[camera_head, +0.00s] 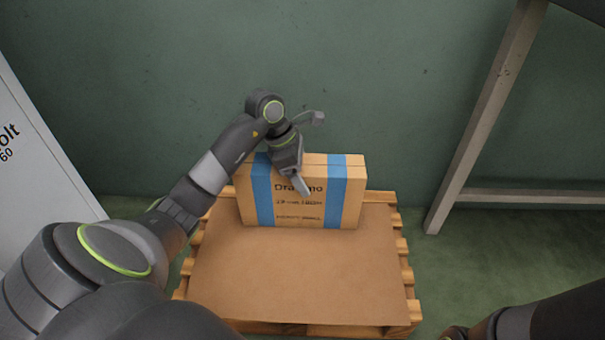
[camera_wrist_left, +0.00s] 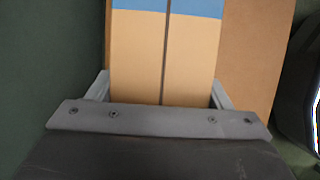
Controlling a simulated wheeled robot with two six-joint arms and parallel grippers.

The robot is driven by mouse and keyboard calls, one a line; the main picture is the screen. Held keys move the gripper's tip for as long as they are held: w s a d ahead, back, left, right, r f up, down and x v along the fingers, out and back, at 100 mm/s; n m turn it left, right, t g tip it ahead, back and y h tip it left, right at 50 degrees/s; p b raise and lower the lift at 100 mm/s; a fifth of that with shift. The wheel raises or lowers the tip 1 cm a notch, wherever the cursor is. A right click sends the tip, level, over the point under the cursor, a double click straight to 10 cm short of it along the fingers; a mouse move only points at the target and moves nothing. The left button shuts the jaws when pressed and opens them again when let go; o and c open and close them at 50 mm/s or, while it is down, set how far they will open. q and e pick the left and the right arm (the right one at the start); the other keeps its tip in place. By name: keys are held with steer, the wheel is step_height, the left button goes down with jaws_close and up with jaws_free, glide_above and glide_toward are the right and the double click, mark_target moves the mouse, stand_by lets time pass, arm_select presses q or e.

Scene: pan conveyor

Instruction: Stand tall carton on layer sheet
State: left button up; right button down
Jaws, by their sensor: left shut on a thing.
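The tall carton (camera_head: 314,207) is cardboard brown with two blue vertical bands and dark print. It stands upright at the far edge of the brown layer sheet (camera_head: 290,270), which lies on a wooden pallet. My left gripper (camera_head: 301,184) reaches over the carton's top and is shut on it. In the left wrist view the carton's top (camera_wrist_left: 165,55), with its centre seam and a blue band, sits between the two fingers (camera_wrist_left: 163,92). In the head view the far finger is hidden behind the carton. My right arm shows at the lower right, its gripper out of frame.
The pallet (camera_head: 406,275) shows slats around the sheet. The sheet's middle and front are bare. A green wall (camera_head: 380,80) stands close behind. A grey metal frame (camera_head: 490,120) stands at right, and a pale cabinet (camera_head: 35,170) at left.

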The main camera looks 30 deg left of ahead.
arm_select(q)
steer(key=shift+f, duration=0.15)
steer(key=o, duration=2)
